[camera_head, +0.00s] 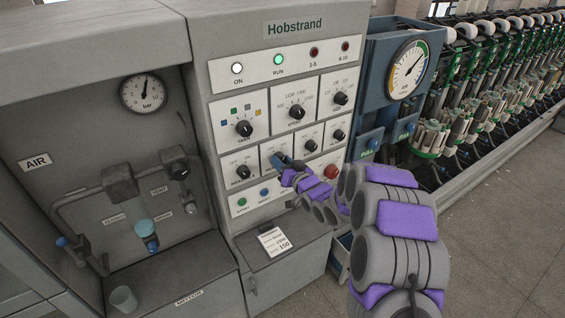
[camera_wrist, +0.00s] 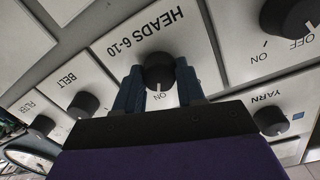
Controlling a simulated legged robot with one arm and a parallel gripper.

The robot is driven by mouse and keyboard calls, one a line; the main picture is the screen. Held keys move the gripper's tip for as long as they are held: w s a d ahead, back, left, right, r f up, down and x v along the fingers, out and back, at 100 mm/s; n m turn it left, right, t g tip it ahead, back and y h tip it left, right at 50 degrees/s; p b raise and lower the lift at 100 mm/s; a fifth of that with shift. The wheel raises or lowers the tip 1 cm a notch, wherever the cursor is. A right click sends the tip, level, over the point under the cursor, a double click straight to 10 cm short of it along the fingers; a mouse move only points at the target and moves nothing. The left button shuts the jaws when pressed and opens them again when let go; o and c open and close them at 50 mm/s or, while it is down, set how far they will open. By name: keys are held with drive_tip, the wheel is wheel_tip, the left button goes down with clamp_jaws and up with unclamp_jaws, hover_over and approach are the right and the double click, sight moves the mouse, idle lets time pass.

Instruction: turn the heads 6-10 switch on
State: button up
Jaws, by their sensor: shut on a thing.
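The heads 6-10 switch (camera_wrist: 158,68) is a round black knob on a white plate in the wrist view, its label upside down there. My gripper (camera_wrist: 158,84) has one dark blue finger on each side of the knob and is shut on it. A light mark shows between the knob and the word ON. I cannot tell whether it is the pointer. In the head view my gripper (camera_head: 279,162) is at the lower row of knobs and covers most of this switch. The 6-10 lamp (camera_head: 345,46) at the top right of the panel is dark red.
Close by are the yarn knob (camera_head: 243,128), the lower-left knob (camera_head: 243,171) and the belt knob (camera_wrist: 82,105). A red button (camera_head: 331,171) sits near my arm. The run lamp (camera_head: 278,60) glows green. An air panel (camera_head: 130,150) stands left; open floor (camera_head: 490,220) lies right.

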drive_tip(key=o, duration=1)
drive_tip(key=shift+f, duration=0.1)
drive_tip(key=shift+o, duration=0.2)
drive_tip(key=b+v, duration=0.1)
drive_tip(key=v, duration=1.6)
drive_tip(key=shift+d, duration=0.15)
drive_tip(key=shift+s, duration=0.1)
